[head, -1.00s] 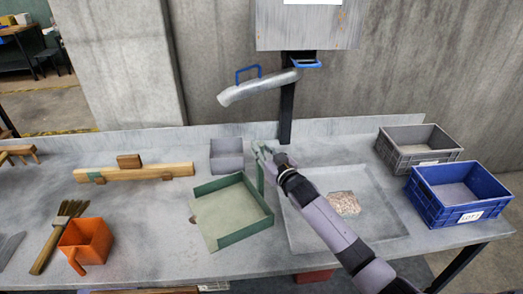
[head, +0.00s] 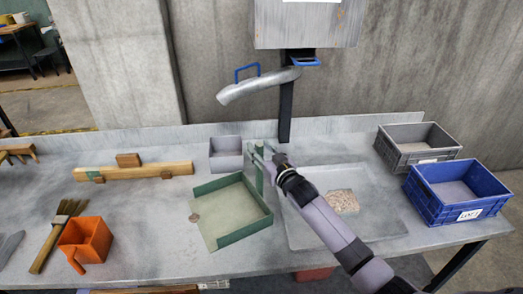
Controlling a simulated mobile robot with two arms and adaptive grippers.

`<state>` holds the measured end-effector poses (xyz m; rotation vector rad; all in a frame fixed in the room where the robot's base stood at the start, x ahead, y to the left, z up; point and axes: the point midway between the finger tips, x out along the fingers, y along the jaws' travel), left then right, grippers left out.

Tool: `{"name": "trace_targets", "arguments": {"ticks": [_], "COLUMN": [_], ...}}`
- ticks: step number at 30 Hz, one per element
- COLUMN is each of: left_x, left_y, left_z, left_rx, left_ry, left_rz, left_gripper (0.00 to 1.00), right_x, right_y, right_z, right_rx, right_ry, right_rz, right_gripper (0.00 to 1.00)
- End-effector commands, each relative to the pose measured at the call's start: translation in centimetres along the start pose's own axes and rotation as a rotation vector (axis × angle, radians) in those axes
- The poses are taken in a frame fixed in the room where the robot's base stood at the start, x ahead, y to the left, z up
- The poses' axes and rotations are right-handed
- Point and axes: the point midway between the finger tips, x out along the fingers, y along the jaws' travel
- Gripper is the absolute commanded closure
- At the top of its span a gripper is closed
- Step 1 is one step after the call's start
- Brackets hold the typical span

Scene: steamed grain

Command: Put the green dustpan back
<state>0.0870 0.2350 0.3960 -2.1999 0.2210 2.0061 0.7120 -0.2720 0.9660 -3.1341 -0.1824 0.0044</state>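The green dustpan (head: 222,212) lies flat on the grey bench, left of a shallow metal tray (head: 388,225). Its green walls stand along the back and right, and its open side faces front left. A narrow green upright part, seemingly its handle, rises at its back right corner. My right gripper (head: 259,149) is at the top of this upright part, with its thin fingers spread apart. I cannot tell whether they touch it. My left gripper is not in view.
A heap of grain (head: 342,202) lies in the tray. A grey box (head: 226,154) stands behind the dustpan. An orange scoop (head: 86,242) and a brush (head: 54,238) lie left. Grey (head: 418,149) and blue (head: 458,195) crates stand right. A metal spout (head: 258,86) hangs above.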

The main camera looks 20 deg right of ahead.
Motion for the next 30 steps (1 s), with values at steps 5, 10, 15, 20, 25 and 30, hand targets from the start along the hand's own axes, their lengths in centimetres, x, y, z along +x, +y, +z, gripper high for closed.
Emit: {"name": "trace_targets", "arguments": {"ticks": [5, 10, 15, 20, 25, 30], "left_x": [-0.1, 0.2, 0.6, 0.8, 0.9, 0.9], "left_y": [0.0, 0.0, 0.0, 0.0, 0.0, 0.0], "left_z": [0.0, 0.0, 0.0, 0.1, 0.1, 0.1], "left_rx": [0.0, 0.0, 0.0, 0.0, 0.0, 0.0], "left_ry": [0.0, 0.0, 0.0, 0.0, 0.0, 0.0], "left_rz": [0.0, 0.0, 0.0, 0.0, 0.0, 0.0], "left_gripper": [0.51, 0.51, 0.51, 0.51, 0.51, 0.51], "right_x": [-0.8, -3.9, -7.6, -10.3, -11.8, -12.1], "right_y": [0.0, 0.0, 0.0, 0.0, 0.0, 0.0], "right_z": [-0.1, 0.1, 0.0, -0.1, -0.2, -0.2], "right_rx": [0.0, 0.0, -0.001, 0.0, 0.0, 0.0], "right_ry": [-0.001, -0.003, -0.002, -0.001, 0.0, 0.0], "right_rz": [-0.001, -0.001, 0.0, 0.0, 0.0, 0.0], "right_gripper": [0.61, 0.61, 0.61, 0.61, 0.61, 0.61]}}
